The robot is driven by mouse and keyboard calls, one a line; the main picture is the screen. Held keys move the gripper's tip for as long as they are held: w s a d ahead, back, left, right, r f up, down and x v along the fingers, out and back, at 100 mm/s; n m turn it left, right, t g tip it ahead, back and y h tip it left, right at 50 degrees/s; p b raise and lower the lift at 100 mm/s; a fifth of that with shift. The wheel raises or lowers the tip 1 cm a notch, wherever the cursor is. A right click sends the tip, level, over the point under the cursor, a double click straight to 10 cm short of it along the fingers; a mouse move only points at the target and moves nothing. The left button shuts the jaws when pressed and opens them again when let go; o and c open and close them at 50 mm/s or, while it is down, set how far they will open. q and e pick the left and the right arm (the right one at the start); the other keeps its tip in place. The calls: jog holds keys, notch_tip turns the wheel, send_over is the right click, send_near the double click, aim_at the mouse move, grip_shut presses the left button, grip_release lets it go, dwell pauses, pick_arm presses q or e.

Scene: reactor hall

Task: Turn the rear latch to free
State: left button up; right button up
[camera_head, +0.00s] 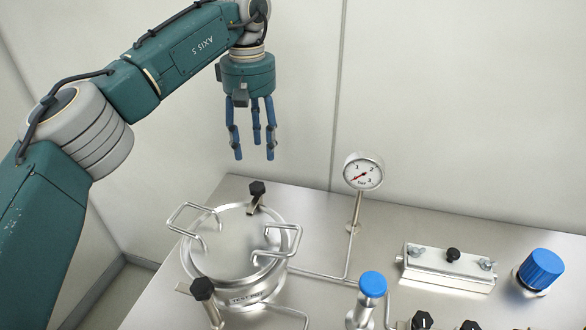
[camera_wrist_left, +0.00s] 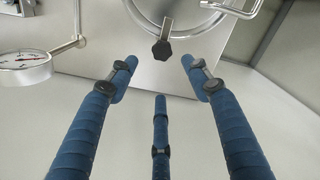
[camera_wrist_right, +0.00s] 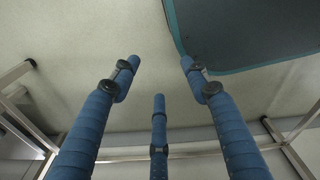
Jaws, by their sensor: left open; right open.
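The rear latch (camera_head: 257,195) has a black knob and stands at the back rim of the round steel lid (camera_head: 232,243). In the left wrist view the latch knob (camera_wrist_left: 162,50) shows beyond the fingertips, with its metal bar reaching toward the lid. A front latch (camera_head: 203,291) with a black knob is at the near side of the lid. My left gripper (camera_head: 254,155) is open and empty, fingers pointing down, above and behind the rear latch, apart from it. My right gripper (camera_wrist_right: 159,80) is open and empty, away from the bench top; it is not in the head view.
Two wire handles (camera_head: 283,240) stand up from the lid. A pressure gauge (camera_head: 363,171) on a stem is right of it. A blue-capped valve (camera_head: 372,285), a steel block (camera_head: 447,267) and a blue knob (camera_head: 541,269) are further right. A wall stands behind the bench.

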aim_at(257, 185)
pick_arm(q)
jog(key=f, duration=0.2)
jog(key=a+f, duration=0.1)
jog(key=shift+s+f+p, duration=0.1)
jog(key=shift+s+p, duration=0.25)
jog(key=shift+p, duration=0.05)
notch_tip(257, 185, down, 3)
jog(key=shift+a+f+p, duration=0.1)
jog(key=shift+f+p, duration=0.05)
jog(key=shift+p, duration=0.25)
jog(key=f, duration=0.2)
jog(key=f+p, duration=0.1)
jog(key=shift+w+d+f, duration=0.2)
jog(key=shift+d+f, duration=0.2)
jog(key=shift+a, duration=0.1)
jog(key=shift+f, duration=0.1)
jog(key=shift+c, duration=0.8)
jog(key=c, duration=1)
pick_arm(e)
jog(key=a+r, duration=0.2)
jog(key=shift+s+r, duration=0.35)
jog(key=shift+s, duration=0.05)
